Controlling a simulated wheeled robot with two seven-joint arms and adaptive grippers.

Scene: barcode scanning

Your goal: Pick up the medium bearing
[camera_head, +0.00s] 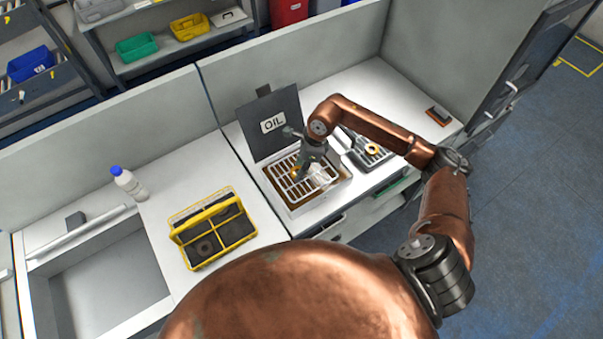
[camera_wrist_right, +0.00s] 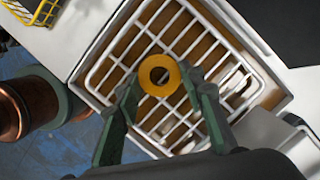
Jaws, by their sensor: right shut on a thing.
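My right gripper (camera_head: 309,165) is over the oil tray (camera_head: 291,203), whose white wire rack (camera_wrist_right: 114,86) lies across brown oil. In the right wrist view my right gripper (camera_wrist_right: 161,84) is shut on a gold ring-shaped bearing (camera_wrist_right: 160,75). The bearing is between the fingertips, above or at the rack; its exact height is hard to tell. In the head view the held bearing (camera_head: 296,172) shows only as a small orange patch beside the fingers. My left gripper is not in view.
A yellow basket (camera_head: 201,197) with dark compartments and a ring-shaped part stands left of the tray. The raised black OIL lid (camera_head: 254,112) is behind it. A grey tray with an orange ring (camera_head: 372,149) stands to the right. A white bottle (camera_head: 128,183) is at far left.

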